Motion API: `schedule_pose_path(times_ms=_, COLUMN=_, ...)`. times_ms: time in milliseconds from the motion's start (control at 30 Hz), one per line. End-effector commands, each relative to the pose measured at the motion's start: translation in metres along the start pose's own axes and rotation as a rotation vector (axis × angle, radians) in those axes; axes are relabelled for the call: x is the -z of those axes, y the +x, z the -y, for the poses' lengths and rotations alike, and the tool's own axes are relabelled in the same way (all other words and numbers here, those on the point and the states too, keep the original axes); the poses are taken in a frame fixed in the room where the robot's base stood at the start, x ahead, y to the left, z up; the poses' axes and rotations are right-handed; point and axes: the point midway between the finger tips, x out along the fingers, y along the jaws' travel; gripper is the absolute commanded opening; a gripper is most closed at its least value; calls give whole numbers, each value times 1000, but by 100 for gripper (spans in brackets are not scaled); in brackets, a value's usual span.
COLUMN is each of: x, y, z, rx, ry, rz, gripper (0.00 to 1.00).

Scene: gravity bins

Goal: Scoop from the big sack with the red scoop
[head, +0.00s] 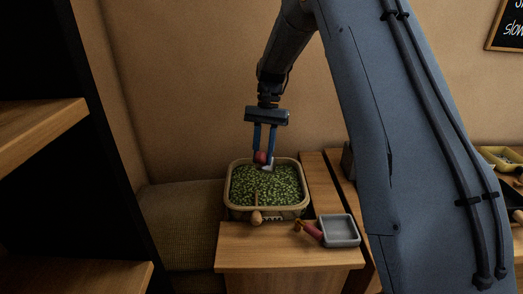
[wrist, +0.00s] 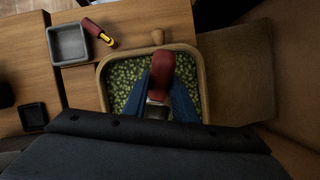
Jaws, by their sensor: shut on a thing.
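A red-handled scoop (wrist: 163,68) with a greyish metal head is held in my gripper (head: 263,155). In the head view, the scoop (head: 260,158) hangs at the back part of a large tan-rimmed, sack-like container (head: 232,211) full of green pieces. My two blue fingers are shut on the scoop's handle. The wrist view shows the container's rim (wrist: 203,75) around the scoop and fingers. The scoop's head is low, at or just above the green pieces; I cannot tell whether it touches them or holds any.
A wooden-handled tool (head: 257,216) leans over the container's front rim. A grey tray (head: 340,231) stands front right, with another red-handled tool (head: 310,231) beside it. A woven block (head: 185,205) is at left, and a wall is close behind. Wooden shelves (head: 40,125) stand near left.

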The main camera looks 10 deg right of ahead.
Motion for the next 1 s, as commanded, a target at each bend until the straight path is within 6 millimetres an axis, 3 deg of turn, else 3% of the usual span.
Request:
schedule_pose_path(times_ms=567, x=-5, y=-5, z=4, rx=-3, ry=-3, rz=24, gripper=0)
schedule_pose_path(times_ms=1000, x=22, y=24, z=5, rx=-3, ry=-2, rz=23, gripper=0)
